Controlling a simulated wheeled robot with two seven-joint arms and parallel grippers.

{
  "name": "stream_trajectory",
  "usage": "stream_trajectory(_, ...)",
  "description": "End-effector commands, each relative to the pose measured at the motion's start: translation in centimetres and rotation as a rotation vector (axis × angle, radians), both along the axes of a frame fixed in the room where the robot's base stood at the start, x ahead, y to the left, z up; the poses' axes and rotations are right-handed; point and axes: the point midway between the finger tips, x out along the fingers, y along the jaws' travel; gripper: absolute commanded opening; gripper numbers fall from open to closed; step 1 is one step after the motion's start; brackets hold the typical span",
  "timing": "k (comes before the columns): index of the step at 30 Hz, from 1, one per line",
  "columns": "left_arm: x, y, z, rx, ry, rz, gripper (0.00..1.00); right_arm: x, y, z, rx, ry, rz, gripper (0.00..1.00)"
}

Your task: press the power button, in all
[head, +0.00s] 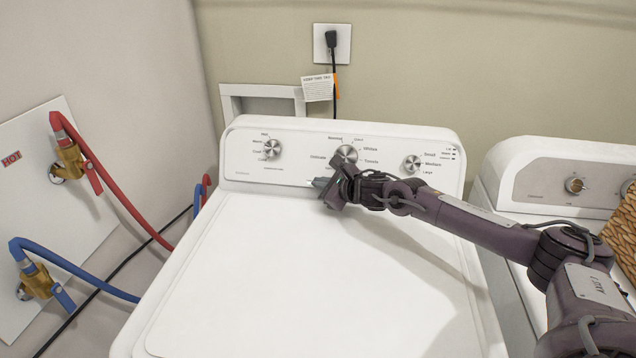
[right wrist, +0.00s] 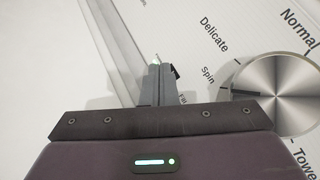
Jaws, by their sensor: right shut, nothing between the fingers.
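The white washer's control panel (head: 300,160) stands at the back of its lid. My right gripper (head: 320,184) is at the lower middle of the panel, below and left of the middle knob (head: 346,154). In the right wrist view its fingers (right wrist: 157,82) are shut with nothing between them, tips close to the panel. A small green glow (right wrist: 155,61) shows at the fingertips. The power button cannot be made out apart from this glow; the fingers cover that spot. Whether the tips touch the panel I cannot tell. My left gripper is not in view.
A left knob (head: 272,149) and a right knob (head: 412,163) flank the middle one. The washer lid (head: 290,270) is bare. A second white machine (head: 540,180) stands at right with a wicker basket (head: 622,235). Red (head: 110,185) and blue hoses (head: 80,268) run at left.

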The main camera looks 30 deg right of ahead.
Motion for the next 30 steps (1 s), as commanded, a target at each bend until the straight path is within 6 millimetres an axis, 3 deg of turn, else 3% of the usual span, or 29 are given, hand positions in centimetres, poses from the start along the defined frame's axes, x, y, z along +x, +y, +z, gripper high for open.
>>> stream_trajectory(30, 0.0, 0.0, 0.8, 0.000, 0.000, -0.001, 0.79, -1.3, 0.9, 0.8, 0.000, -0.001, -0.001, 0.00)
